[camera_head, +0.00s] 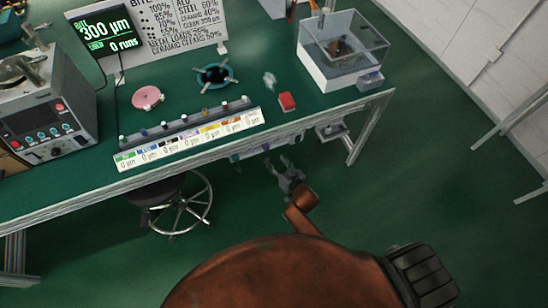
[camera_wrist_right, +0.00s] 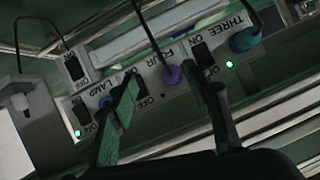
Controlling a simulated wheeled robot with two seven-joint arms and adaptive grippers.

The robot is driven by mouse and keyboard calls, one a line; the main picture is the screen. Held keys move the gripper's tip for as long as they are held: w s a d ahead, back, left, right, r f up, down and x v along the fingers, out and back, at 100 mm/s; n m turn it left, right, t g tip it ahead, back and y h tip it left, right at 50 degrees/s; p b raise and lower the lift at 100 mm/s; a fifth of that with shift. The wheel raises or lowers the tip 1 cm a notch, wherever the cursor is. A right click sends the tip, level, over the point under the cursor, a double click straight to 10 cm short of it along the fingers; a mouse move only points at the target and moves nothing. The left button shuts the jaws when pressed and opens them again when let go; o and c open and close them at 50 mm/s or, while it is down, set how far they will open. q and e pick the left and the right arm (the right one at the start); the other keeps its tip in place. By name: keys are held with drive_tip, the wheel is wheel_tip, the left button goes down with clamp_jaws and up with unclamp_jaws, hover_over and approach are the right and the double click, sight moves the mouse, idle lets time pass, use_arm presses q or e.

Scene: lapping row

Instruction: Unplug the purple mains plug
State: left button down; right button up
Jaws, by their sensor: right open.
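The purple mains plug (camera_wrist_right: 172,75) sits in a socket strip (camera_wrist_right: 150,97) in the right wrist view, by the label FOUR, with a black cord rising from it. My right gripper (camera_wrist_right: 168,80) is open. Its two fingers show on either side of the purple plug, apart from it in the picture; the remaining depth to the plug is hard to tell. My left gripper is not in view.
A teal plug (camera_wrist_right: 245,40) by THREE and a blue plug (camera_wrist_right: 105,102) by LAMP flank the purple one. Black rocker switches sit between them. Green lights glow by THREE and LAMP. The green bench (camera_head: 180,95) overhangs; a stool (camera_head: 178,205) stands left.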

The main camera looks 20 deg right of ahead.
sight(267, 148)
drive_tip(key=w+b, duration=0.1)
drive_tip(key=w, duration=0.2)
drive_tip(key=w+a+b, duration=0.1)
drive_tip(key=w, duration=0.2)
drive_tip(key=shift+w+a, duration=0.15)
drive_tip(key=shift+w, duration=0.2)
drive_tip(key=shift+b+x, duration=0.5)
drive_tip(key=shift+x, duration=0.35)
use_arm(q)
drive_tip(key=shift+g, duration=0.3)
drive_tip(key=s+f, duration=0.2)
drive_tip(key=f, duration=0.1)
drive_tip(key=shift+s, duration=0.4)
use_arm(e)
drive_tip(key=shift+w+r, duration=0.1)
drive_tip(key=shift+r, duration=0.1)
drive_tip(key=shift+c, duration=0.6)
clamp_jaws()
use_arm(q)
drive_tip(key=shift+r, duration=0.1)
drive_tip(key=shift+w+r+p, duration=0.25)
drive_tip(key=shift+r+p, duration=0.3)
drive_tip(key=shift+p, duration=0.1)
use_arm(e)
drive_tip(key=shift+s, duration=1.35)
